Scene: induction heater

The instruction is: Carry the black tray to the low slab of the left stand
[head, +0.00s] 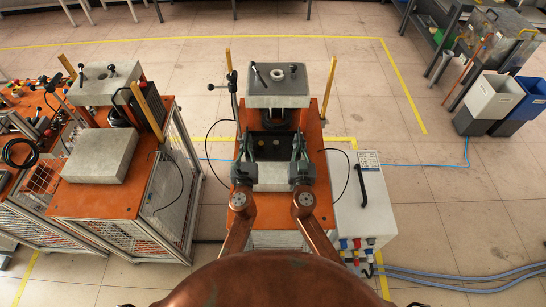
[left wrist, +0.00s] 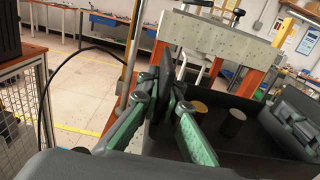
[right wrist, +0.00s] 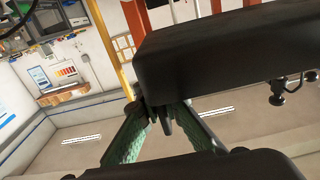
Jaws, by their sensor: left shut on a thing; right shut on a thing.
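The black tray (head: 270,154) is at the middle stand in the head view, over the back part of that stand's low slab (head: 272,176). I cannot tell whether it touches the slab. My left gripper (head: 244,150) is shut on its left side, and my right gripper (head: 298,150) is shut on its right side. In the left wrist view the tray (left wrist: 265,132) holds a golden cylinder (left wrist: 198,107) and a grey cylinder (left wrist: 232,122). In the right wrist view the tray (right wrist: 230,50) shows as a dark block. The left stand's low slab (head: 100,157) is bare.
The middle stand's raised block (head: 278,88) and yellow posts (head: 329,88) rise behind the tray. The left stand has a raised block (head: 105,83) and a yellow post (head: 147,110) behind its slab. A white cabinet (head: 362,210) stands right. A gap separates the stands.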

